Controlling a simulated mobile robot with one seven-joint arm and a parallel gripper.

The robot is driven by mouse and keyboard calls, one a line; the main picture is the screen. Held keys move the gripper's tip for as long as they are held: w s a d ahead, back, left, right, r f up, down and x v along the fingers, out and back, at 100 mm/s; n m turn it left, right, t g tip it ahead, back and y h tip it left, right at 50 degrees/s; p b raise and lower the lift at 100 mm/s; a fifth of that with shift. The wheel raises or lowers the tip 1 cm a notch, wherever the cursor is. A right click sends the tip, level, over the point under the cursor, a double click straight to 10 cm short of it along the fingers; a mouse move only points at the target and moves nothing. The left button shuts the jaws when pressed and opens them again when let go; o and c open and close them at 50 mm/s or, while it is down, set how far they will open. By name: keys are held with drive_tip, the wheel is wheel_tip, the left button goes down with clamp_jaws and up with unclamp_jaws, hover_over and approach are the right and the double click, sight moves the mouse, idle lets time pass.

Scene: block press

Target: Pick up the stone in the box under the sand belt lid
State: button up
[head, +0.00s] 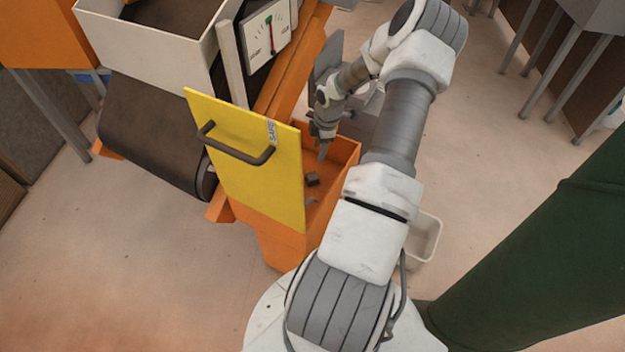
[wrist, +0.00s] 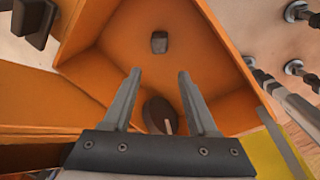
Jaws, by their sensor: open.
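The orange box (head: 345,152) stands at the end of the sand belt machine, its top open on the side by my arm. The yellow lid (head: 250,165) stands tilted up with its dark handle facing outward. My gripper (head: 322,150) is open and empty, pointing down at the box opening. Which piece is the stone, I cannot tell.
The dark belt (head: 150,130) and a white hopper (head: 150,45) are left of the box. A dial gauge (head: 268,38) is above it. A white bin (head: 424,240) stands on the floor to the right. A dark green post (head: 540,240) is at the right.

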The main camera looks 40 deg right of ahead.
sight(312, 176)
drive_tip(key=w+f+b, duration=0.1)
drive_tip(key=f+b, duration=0.1)
drive_tip(key=f, duration=0.3)
drive_tip(key=w+f+b, duration=0.1)
drive_tip(key=f, duration=0.5)
drive_tip(key=w+f+b, duration=0.1)
drive_tip(key=f+b, duration=0.1)
drive_tip(key=f, duration=0.3)
drive_tip(key=shift+f+b, duration=0.3)
drive_tip(key=shift+f, duration=0.05)
drive_tip(key=shift+r, duration=0.1)
clamp_jaws()
